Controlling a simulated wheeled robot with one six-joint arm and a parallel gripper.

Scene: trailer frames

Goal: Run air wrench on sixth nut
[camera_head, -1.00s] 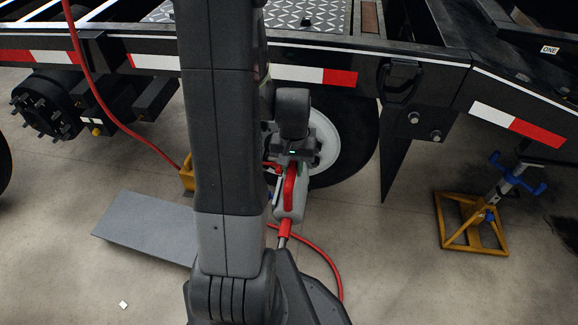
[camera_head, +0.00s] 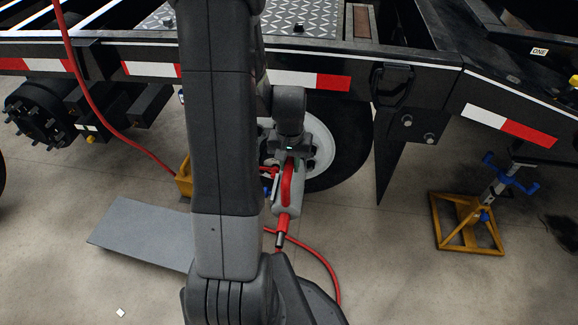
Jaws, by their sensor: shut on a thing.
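The air wrench (camera_head: 287,190), grey with red parts, hangs in my gripper (camera_head: 291,158) near the centre of the head view. My gripper is shut on it; the fingertips are small and partly hidden. The wrench is in front of the mounted wheel (camera_head: 318,138), a white rim in a black tyre under the trailer frame. My arm covers the left side of the wheel. The nuts and the wrench's socket end are hidden or too small to tell, so I cannot see whether the socket touches a nut. A red hose (camera_head: 322,262) runs from the wrench's lower end.
A bare hub with studs (camera_head: 37,112) is at the left. A grey ramp-like plate (camera_head: 140,232) lies on the floor. A yellow stand (camera_head: 184,178) is partly behind my arm. A yellow jack stand with blue handles (camera_head: 467,222) stands at the right. The lower right floor is clear.

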